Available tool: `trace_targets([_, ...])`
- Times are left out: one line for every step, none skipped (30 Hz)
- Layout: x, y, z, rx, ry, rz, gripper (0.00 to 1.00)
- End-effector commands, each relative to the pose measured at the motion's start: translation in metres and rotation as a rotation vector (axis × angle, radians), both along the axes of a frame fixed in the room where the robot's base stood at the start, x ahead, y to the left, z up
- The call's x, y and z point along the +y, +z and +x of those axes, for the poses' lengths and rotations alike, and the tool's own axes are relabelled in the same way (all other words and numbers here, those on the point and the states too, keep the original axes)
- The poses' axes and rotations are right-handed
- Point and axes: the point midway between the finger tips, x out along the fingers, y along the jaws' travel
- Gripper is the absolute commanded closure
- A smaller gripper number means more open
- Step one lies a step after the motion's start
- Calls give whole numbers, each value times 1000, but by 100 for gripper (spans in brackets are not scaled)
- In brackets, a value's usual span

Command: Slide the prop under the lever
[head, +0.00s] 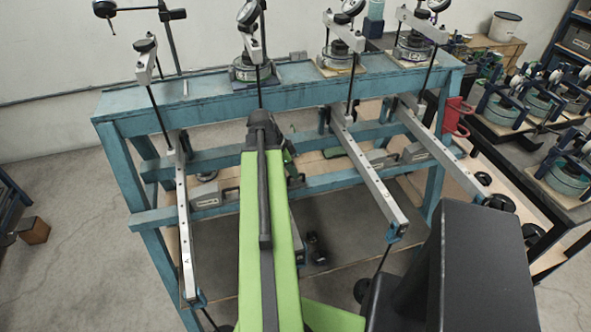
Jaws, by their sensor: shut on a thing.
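My green arm (265,230) reaches from the bottom edge to the blue frame and ends in a dark joint (263,132). My gripper is not clearly visible; the arm hides the area behind and below that joint. I cannot make out the prop. A left lever (183,220) slopes toward me, its near end low. A middle-right lever (370,185) and a right lever (440,150) also point toward me.
The blue steel frame (170,118) carries several dial gauges and round cells. Black weights (500,203) hang near the right levers. A dark object (315,248) stands on the low board right of my arm. A red bracket (458,117) is at the right.

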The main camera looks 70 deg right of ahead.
Motion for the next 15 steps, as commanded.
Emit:
trace_targets([-1, 0, 1, -3, 0, 1, 100])
trace_targets([-1, 0, 0, -3, 0, 1, 100])
trace_targets([-2, 0, -1, -3, -2, 1, 100])
trace_targets([-2, 0, -2, -3, -3, 1, 87])
trace_targets([-3, 0, -3, -3, -4, 1, 83])
trace_targets([-4, 0, -4, -2, -6, 0, 78])
trace_targets([-4, 0, -5, -2, -7, 0, 74])
trace_targets([-4, 0, -5, -2, -8, 0, 70])
trace_targets([-5, 0, -6, -2, -9, 1, 67])
trace_targets([-5, 0, -6, -1, -10, 0, 67])
trace_targets([-5, 0, -7, -2, -11, -1, 67])
trace_targets([-5, 0, -7, -1, -12, 0, 67])
trace_targets([-6, 0, -8, -1, -13, 0, 67])
trace_targets([-6, 0, -8, -1, -13, 0, 67])
trace_targets([-6, 0, -8, -2, -14, 0, 67])
